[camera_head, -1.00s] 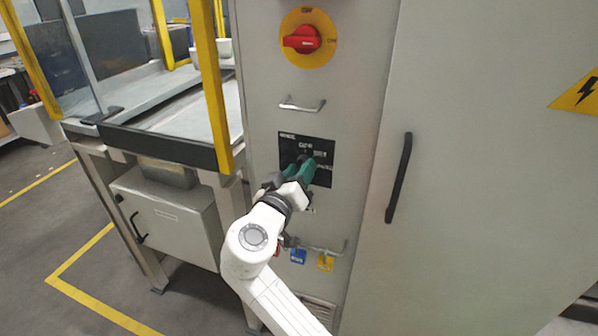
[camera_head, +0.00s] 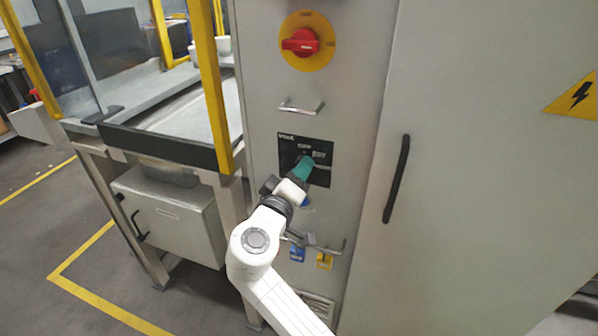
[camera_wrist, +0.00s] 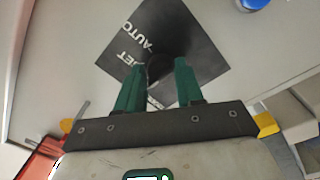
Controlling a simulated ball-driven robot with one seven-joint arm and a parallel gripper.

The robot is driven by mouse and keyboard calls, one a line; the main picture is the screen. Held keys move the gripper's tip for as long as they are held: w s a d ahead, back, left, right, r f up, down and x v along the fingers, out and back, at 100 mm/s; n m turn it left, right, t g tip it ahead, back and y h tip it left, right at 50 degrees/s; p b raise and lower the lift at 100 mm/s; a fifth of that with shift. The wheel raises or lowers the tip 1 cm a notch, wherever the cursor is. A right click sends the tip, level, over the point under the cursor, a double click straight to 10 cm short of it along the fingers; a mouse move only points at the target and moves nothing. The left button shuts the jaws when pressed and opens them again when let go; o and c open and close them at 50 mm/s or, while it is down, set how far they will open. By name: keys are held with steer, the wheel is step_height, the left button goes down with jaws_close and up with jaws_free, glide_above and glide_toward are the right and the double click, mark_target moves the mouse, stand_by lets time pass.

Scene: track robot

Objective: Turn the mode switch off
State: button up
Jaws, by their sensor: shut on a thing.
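The mode switch is a dark knob (camera_wrist: 160,70) on a black label plate (camera_head: 287,152) on the grey cabinet front. In the wrist view the plate (camera_wrist: 196,38) appears turned, with "AUTO" and other partly hidden lettering. My gripper (camera_head: 304,168) reaches the plate from below with its green fingers. In the wrist view my gripper (camera_wrist: 159,66) has one fingertip on each side of the knob and is shut on it. The fingers hide most of the knob in the head view, and I cannot read which position it points to.
A red rotary switch (camera_head: 301,42) on a yellow disc sits above. A small bar handle (camera_head: 300,109) lies between. Below are a blue button (camera_wrist: 252,4), a lower bar with blue (camera_head: 297,254) and yellow (camera_head: 325,261) tags. A black door handle (camera_head: 397,178) stands right.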

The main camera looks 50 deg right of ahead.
steer(key=shift+a+f, duration=0.1)
steer(key=shift+f, duration=0.05)
steer(key=o, duration=1)
steer(key=b+v, duration=0.1)
steer(key=v, duration=0.9)
steer(key=shift+a, duration=0.4)
steer(key=shift+s, duration=0.1)
